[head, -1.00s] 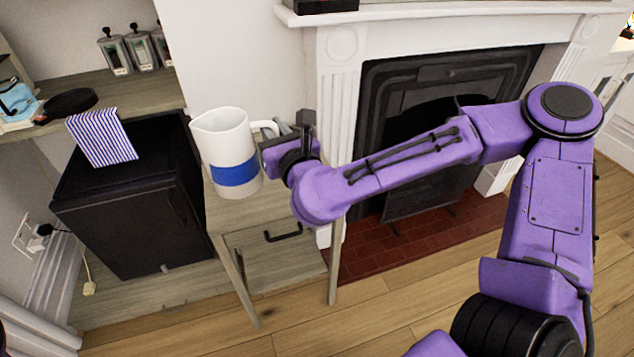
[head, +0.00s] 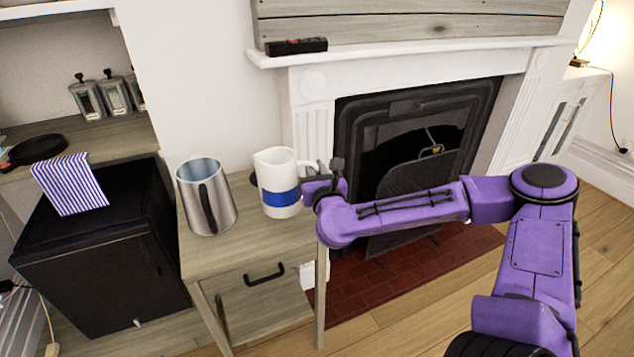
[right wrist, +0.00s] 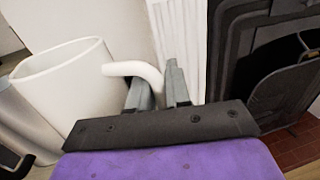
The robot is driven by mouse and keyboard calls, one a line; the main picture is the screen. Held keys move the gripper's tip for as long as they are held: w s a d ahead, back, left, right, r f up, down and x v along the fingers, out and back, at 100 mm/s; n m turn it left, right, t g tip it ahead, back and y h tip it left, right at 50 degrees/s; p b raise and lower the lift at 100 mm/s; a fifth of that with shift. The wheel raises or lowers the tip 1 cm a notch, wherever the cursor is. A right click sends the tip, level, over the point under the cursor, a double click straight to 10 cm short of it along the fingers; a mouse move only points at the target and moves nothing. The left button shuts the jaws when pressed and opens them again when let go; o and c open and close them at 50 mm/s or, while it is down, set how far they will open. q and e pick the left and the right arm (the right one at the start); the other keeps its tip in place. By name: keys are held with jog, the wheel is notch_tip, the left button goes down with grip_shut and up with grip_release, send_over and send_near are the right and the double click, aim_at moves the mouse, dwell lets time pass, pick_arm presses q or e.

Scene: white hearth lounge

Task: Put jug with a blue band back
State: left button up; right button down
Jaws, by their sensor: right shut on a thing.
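The white jug with a blue band (head: 279,182) is upright over the right part of the small wooden side table (head: 213,258). I cannot tell whether its base touches the top. My right gripper (head: 322,180) is at the jug's right side, shut on its handle. In the right wrist view the fingers (right wrist: 158,88) are at the end of the white handle, and the jug (right wrist: 66,88) fills the left side. My left gripper is not in view.
A metal jug with a dark handle (head: 206,196) stands on the table left of the white jug. A dark round thing shows partly behind them. A black cabinet (head: 90,255) is at left; the fireplace (head: 415,150) is behind my right arm.

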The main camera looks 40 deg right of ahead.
jog(key=shift+w+d+f, duration=0.15)
jog(key=shift+d+f, duration=0.1)
jog(key=f, duration=0.2)
jog(key=f+b, duration=0.1)
jog(key=f, duration=0.1)
jog(key=shift+w+d+f, duration=0.1)
jog(key=shift+d, duration=0.2)
jog(key=c, duration=1.1)
grip_release()
